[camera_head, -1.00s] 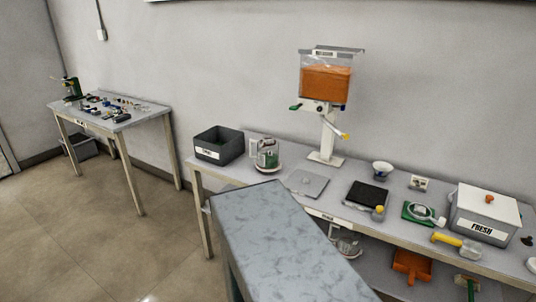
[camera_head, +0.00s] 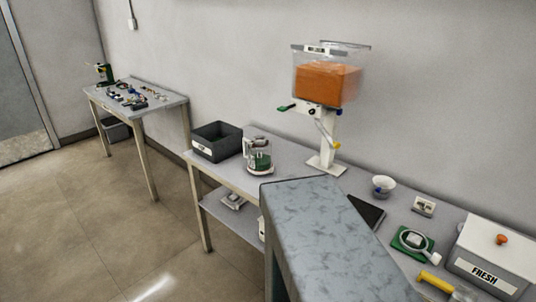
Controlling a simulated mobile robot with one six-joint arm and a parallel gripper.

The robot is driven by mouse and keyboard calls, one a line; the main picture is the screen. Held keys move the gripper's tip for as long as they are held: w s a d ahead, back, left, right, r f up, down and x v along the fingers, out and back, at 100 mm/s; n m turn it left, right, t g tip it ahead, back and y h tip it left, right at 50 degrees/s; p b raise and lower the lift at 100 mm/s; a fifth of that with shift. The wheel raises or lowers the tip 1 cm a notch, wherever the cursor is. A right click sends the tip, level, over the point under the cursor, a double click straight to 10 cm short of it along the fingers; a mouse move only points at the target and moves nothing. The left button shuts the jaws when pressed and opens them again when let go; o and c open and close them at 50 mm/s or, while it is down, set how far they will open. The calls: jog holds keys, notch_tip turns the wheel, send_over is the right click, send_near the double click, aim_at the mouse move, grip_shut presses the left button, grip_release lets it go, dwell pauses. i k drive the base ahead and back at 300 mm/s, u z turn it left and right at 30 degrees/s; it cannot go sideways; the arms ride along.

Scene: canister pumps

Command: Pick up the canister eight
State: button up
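I cannot make out a canister marked eight; no such number is readable. A clear canister-like vessel (camera_head: 258,158) with a pale handle and green contents stands upright on the long bench (camera_head: 285,150), right of a dark open bin. Whether it is canister eight I cannot tell. My gripper is not in view.
The dark bin (camera_head: 217,141) stands at the bench's left end. A dispenser with orange contents (camera_head: 327,84) stands behind. A bowl (camera_head: 383,186) and the FRESH box (camera_head: 495,258) are farther right. A cluttered side table (camera_head: 168,107) is at left. Floor (camera_head: 90,215) between is clear.

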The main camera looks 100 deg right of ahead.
aim_at(260, 159)
jog(key=u, duration=0.6)
jog(key=k, duration=0.25)
jog(key=z, duration=1.95)
jog(key=i, duration=1)
jog(key=z, duration=0.15)
jog(key=k, duration=0.6)
jog(key=z, duration=0.05)
